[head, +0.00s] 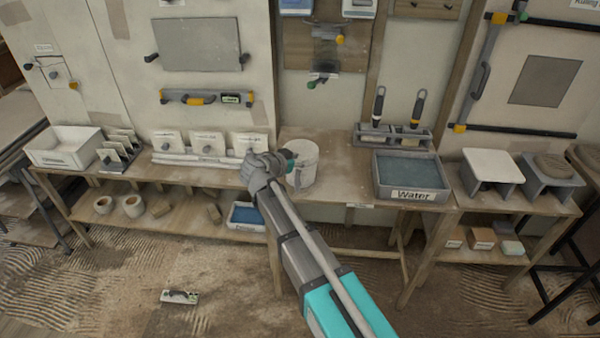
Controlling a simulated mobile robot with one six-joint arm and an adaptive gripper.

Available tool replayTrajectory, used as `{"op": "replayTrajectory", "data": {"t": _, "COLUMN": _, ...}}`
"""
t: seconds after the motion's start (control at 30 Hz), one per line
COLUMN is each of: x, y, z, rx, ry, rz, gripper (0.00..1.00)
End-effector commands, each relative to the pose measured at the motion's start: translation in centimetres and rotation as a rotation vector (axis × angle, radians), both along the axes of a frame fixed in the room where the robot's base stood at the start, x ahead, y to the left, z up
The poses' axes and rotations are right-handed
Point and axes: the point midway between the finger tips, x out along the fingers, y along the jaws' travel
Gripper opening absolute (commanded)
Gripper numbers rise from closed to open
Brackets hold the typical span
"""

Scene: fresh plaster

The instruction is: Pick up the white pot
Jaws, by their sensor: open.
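The white pot (307,165) stands upright on the wooden bench, a little right of the middle of the head view. Its left side is partly hidden by my gripper. My gripper (292,164) is at the pot's left side, at the end of my arm reaching up from the lower right. The jaws are open, and their tips are small and partly hidden in this view. I cannot tell whether they touch the pot.
A grey water tray (412,196) stands right of the pot, with two brushes (417,108) in a holder behind it. Sample cards (207,143) stand left of my gripper. Bare bench (340,150) lies between pot and tray. A lower shelf (180,222) runs below.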

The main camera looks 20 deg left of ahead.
Motion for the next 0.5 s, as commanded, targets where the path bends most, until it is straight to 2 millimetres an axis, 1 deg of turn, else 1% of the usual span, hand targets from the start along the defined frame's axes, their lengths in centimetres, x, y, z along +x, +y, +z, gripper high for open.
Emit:
{"op": "replayTrajectory", "data": {"t": 0.03, "x": 0.7, "y": -0.2, "z": -0.5, "rx": 0.000, "ry": 0.000, "rz": -0.001, "gripper": 0.50}}
{"op": "replayTrajectory", "data": {"t": 0.1, "x": 1.3, "y": -0.4, "z": -0.7, "rx": 0.000, "ry": 0.000, "rz": 0.000, "gripper": 0.50}}
{"op": "replayTrajectory", "data": {"t": 0.2, "x": 1.9, "y": -0.7, "z": -0.9, "rx": -0.001, "ry": 0.000, "rz": 0.000, "gripper": 0.50}}
{"op": "replayTrajectory", "data": {"t": 0.5, "x": 2.0, "y": -0.8, "z": -0.9, "rx": -0.001, "ry": 0.000, "rz": 0.001, "gripper": 0.50}}
